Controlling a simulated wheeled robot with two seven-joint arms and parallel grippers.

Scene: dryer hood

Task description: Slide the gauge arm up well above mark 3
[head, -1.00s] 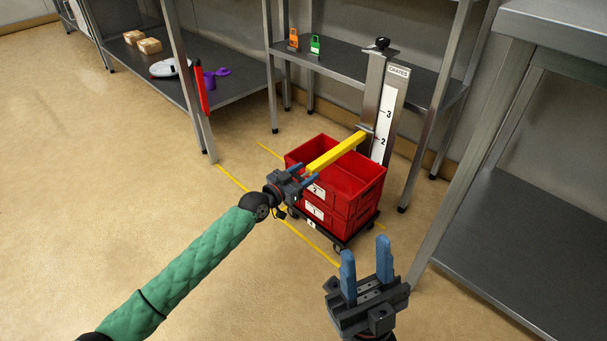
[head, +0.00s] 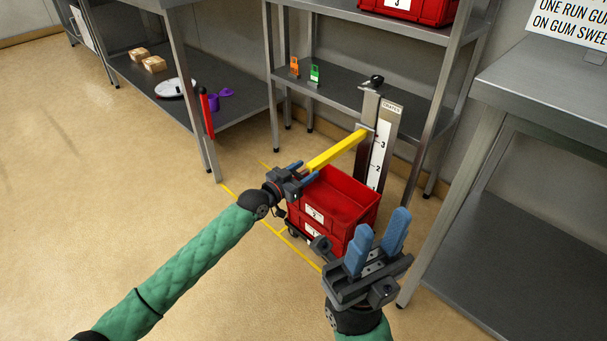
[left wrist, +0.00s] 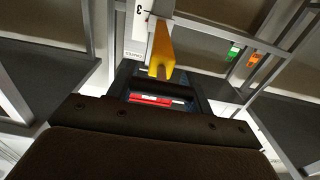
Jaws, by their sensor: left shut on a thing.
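The yellow gauge arm (head: 337,151) sticks out from a metal gauge post (head: 368,108) with a white number strip (head: 380,155). In the head view its post end looks slightly above mark 3. My left gripper (head: 303,172) is shut on the arm's free end, above the red crates. The left wrist view shows the yellow arm (left wrist: 161,48) running from the jaws toward the post, with the "3" near its far end. My right gripper (head: 378,243) is open and empty, in front of the crates' right side.
Red stacked crates (head: 345,200) stand on a low wheeled base under the arm. A metal shelf (head: 350,63) is behind the post, with orange and green tags. A steel table (head: 540,90) stands at right. The floor at left is clear.

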